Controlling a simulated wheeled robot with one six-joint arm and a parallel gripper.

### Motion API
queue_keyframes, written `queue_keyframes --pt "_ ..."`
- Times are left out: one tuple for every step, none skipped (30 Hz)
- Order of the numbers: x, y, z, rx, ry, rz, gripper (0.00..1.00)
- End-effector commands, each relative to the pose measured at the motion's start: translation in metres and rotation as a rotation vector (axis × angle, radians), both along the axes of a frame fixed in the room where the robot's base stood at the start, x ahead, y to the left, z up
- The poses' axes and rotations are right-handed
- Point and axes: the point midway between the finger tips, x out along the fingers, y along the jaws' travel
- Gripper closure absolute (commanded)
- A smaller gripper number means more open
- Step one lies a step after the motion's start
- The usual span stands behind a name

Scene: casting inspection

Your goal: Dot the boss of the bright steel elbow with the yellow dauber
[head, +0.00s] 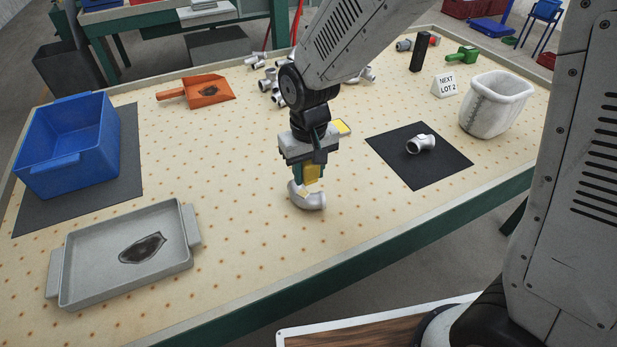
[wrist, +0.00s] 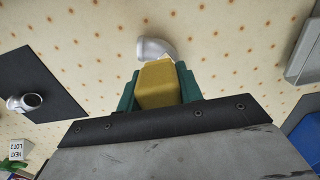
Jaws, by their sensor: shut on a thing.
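A bright steel elbow (head: 309,199) lies on the pegboard-patterned bench top below my gripper (head: 308,172). It also shows in the wrist view (wrist: 153,48), partly hidden behind the dauber. My gripper is shut on the yellow dauber (head: 313,173), a yellow block between green fingers, also seen in the wrist view (wrist: 157,84). The dauber's lower end is at or just above the elbow; I cannot tell whether they touch. The elbow's boss is hidden, and no yellow mark can be made out on it.
Another pale metal fitting (head: 421,144) lies on a black mat (head: 440,168) to the right. A grey tray (head: 90,284), blue bin (head: 66,150), orange scoop (head: 208,91) and white basket (head: 495,105) stand around.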

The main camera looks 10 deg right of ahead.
Motion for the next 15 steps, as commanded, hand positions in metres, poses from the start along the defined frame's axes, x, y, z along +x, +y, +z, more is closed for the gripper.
queue_keyframes --pt "0.001 0.000 0.005 0.002 -0.004 -0.001 0.89" --pt "0.001 -0.001 0.008 0.002 -0.004 -0.002 0.89" --pt "0.001 -0.001 0.012 0.001 -0.003 -0.002 0.89" --pt "0.001 -0.001 0.014 0.001 -0.003 -0.003 0.89" --pt "0.001 -0.002 0.016 0.001 -0.003 -0.004 0.89" --pt "0.001 -0.002 0.018 0.001 -0.003 -0.005 0.89" --pt "0.001 -0.003 0.019 0.001 -0.002 -0.005 0.89" --pt "0.001 -0.003 0.020 0.001 -0.002 -0.005 0.89" --pt "0.001 -0.003 0.021 0.000 -0.001 -0.005 0.89" --pt "0.001 -0.003 0.021 0.000 -0.001 -0.005 0.89" --pt "0.001 -0.003 0.021 0.000 -0.001 -0.005 0.89" --pt "0.001 -0.003 0.021 0.000 -0.001 -0.005 0.89" --pt "0.001 -0.003 0.021 0.000 -0.001 -0.005 0.89" --pt "0.001 -0.003 0.021 0.000 -0.001 -0.005 0.89" --pt "0.001 -0.003 0.021 0.000 -0.001 -0.005 0.89"
